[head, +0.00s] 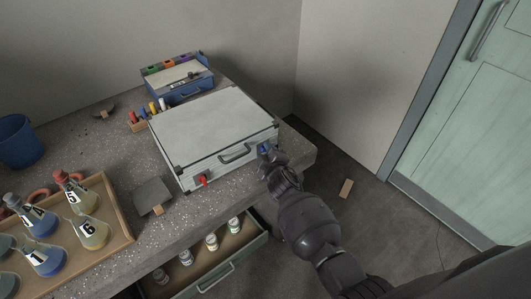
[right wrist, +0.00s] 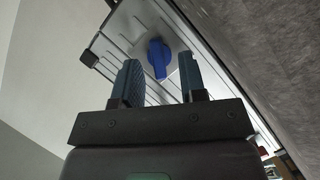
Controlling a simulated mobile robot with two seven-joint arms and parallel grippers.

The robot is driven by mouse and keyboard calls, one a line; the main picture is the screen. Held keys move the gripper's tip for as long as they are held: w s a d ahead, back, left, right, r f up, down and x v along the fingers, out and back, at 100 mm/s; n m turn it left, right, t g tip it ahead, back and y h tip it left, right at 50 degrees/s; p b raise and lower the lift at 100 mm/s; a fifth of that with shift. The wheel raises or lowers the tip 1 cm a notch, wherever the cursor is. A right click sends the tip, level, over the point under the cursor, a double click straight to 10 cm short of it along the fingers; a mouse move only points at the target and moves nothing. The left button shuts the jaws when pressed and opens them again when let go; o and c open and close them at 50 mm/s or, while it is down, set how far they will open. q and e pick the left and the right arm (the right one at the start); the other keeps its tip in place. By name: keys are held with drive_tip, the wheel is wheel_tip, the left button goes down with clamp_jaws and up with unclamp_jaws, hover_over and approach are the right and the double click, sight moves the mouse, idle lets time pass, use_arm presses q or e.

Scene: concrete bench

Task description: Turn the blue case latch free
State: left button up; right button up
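The silver case (head: 210,125) lies shut on the concrete bench, with a dark handle (head: 236,153) on its front. A blue latch (head: 264,148) is at the right of its front face, partly covered by my right gripper (head: 268,157). A red latch (head: 203,181) is at the left of the front. In the right wrist view the blue latch (right wrist: 159,60) shows as a knob with a tab on a round plate. My right gripper's fingers (right wrist: 159,74) are open, one on each side of the tab, with gaps visible. My left gripper is not in view.
A wooden tray of flasks (head: 118,248) and a grey scoop-like piece (head: 152,196) are left of the case. An open drawer (head: 222,266) with jars juts out below the bench. A blue toolbox (head: 178,82) stands behind.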

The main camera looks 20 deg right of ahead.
drive_tip(key=shift+w, duration=0.3)
drive_tip(key=shift+c, duration=0.3)
clamp_jaws()
